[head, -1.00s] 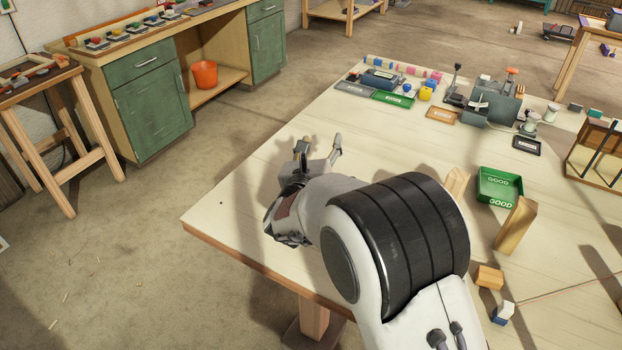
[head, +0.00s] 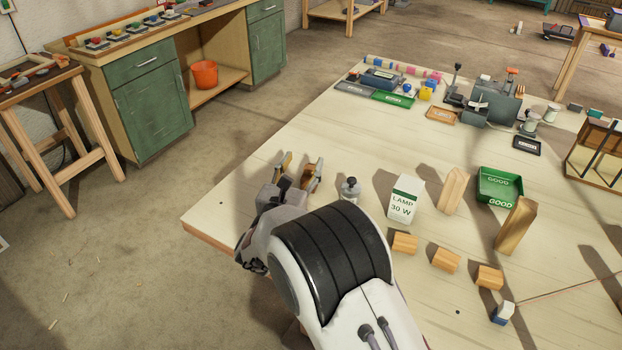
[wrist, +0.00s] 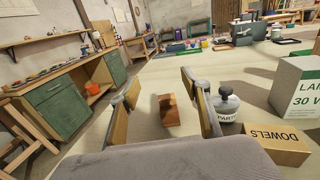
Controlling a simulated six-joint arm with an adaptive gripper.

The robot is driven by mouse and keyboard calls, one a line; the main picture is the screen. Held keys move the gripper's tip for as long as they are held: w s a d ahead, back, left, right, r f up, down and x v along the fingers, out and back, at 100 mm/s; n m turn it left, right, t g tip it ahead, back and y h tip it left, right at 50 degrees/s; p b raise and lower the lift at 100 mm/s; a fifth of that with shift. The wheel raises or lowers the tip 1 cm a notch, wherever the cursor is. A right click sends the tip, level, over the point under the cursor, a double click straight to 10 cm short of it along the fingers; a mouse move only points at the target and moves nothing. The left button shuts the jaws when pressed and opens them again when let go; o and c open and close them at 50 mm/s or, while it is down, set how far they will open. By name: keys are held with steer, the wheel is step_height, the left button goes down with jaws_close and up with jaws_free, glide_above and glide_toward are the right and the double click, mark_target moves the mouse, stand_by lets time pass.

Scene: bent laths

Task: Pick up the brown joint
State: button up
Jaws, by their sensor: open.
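My gripper (head: 301,162) is open and empty above the left part of the table, its fingers pointing away from the head camera. In the wrist view, a small brown block (wrist: 168,110), which looks like the brown joint, shows in the gap between the two open fingers (wrist: 160,84). It sits on the table nearer the right finger in the picture. I cannot tell how far beyond the fingertips it is. In the head view I cannot separate it clearly from the right finger.
A grey bottle (wrist: 228,104) marked PARTS stands just right of the fingers. A DOWELS box (wrist: 276,147) and a white-green lamp box (head: 404,199) are further right. Wooden blocks (head: 446,260) and a green GOOD tray (head: 499,187) follow.

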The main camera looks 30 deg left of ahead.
glide_toward(310, 172)
steer(key=x, duration=0.3)
steer(key=shift+w, duration=0.3)
steer(key=shift+x, duration=0.85)
steer(key=shift+w+a, duration=0.1)
steer(key=shift+w, duration=0.05)
steer(key=shift+x, duration=2.75)
steer(key=c, duration=1.2)
